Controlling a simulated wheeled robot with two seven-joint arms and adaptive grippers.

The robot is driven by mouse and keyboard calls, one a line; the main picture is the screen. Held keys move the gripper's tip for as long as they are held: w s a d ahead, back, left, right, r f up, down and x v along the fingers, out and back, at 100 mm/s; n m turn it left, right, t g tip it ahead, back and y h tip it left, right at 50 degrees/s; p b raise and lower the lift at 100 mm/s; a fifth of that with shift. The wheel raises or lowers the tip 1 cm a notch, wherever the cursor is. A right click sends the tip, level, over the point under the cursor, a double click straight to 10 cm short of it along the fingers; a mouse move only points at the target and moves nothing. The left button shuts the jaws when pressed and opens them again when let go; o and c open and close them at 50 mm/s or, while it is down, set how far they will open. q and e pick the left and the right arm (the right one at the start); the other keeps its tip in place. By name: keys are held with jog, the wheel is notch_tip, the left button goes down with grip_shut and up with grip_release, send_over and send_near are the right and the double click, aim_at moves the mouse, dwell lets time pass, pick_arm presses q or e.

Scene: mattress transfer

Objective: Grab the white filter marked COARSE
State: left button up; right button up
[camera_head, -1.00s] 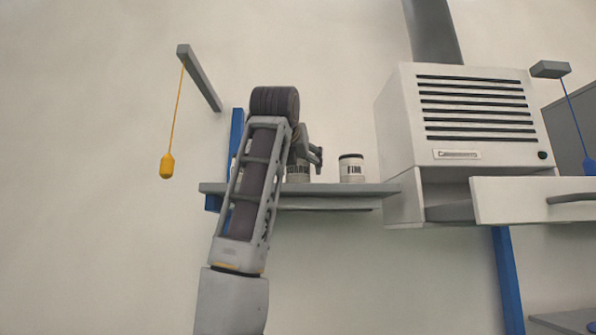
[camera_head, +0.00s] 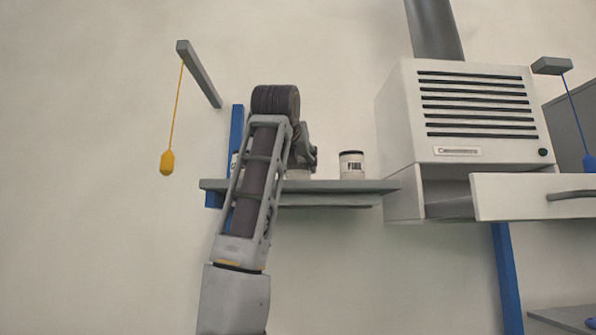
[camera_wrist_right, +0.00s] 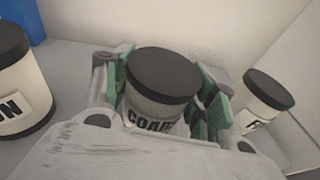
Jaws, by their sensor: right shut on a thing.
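The white filter marked COARSE (camera_wrist_right: 160,103), with a dark lid, stands between the green-padded fingers of my right gripper in the right wrist view; only the first letters of its label show. My right gripper (camera_head: 308,150) is shut on it at the shelf. In the head view most of this filter (camera_head: 298,175) is hidden behind the gripper and wrist, with only a small pale lower part showing. My left gripper is in neither view.
A filter marked FINE (camera_head: 352,165) stands on the grey shelf (camera_head: 375,186) to the right. Another labelled canister (camera_wrist_right: 18,85) stands to the left. A white vented cabinet (camera_head: 470,120) with an open drawer (camera_head: 510,200) is right of the shelf. A yellow pull (camera_head: 167,163) hangs at left.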

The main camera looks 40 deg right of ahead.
jog(key=shift+r, duration=0.15)
jog(key=shift+r, duration=4.85)
